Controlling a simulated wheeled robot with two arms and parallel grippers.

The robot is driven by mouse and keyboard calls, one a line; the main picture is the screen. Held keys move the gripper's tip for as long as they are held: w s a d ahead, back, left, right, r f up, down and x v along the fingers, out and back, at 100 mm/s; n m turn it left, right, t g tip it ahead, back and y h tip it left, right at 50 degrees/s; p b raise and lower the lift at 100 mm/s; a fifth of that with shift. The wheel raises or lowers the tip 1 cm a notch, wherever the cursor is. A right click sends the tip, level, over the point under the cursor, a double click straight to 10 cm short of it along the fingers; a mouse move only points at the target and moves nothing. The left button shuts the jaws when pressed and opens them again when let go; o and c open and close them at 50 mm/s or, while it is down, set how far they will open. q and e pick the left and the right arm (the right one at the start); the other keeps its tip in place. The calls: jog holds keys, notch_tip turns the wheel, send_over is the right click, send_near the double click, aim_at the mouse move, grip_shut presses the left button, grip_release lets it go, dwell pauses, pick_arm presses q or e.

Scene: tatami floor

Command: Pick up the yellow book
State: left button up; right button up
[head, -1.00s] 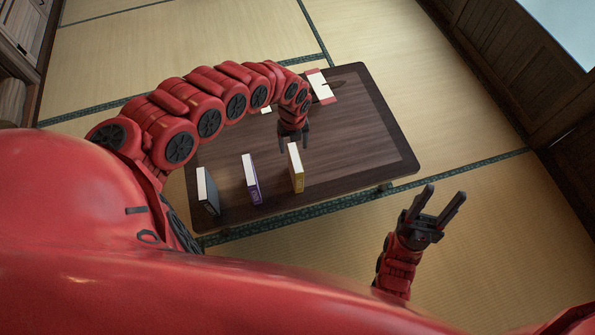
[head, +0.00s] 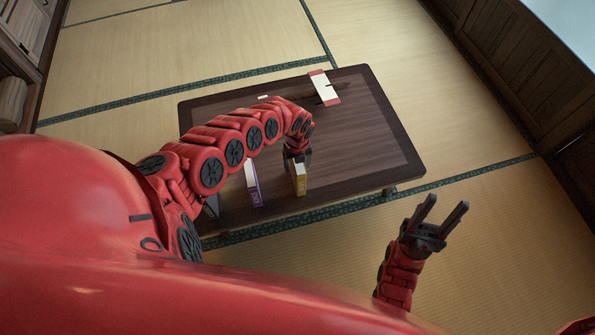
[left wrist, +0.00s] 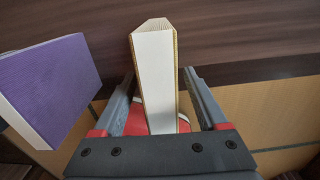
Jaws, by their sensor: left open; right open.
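The yellow book (head: 300,182) stands upright near the front edge of the dark low table (head: 350,150). My left gripper (head: 298,158) is over its top, hiding that part in the head view. In the left wrist view the book (left wrist: 155,75) shows white pages between thin yellow cover edges. It stands between the two open fingers of my left gripper (left wrist: 160,78), with visible gaps on both sides. My right gripper (head: 446,206) is open and empty, off the table at the lower right.
A purple book (head: 253,184) stands left of the yellow one and also shows in the left wrist view (left wrist: 50,85). A dark book (head: 211,206) farther left is mostly hidden by my arm. A red-and-white item (head: 325,88) lies at the back. The table's right side is clear.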

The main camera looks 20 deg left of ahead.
pick_arm(q)
grip_shut()
dwell(0.3)
dwell(1.1)
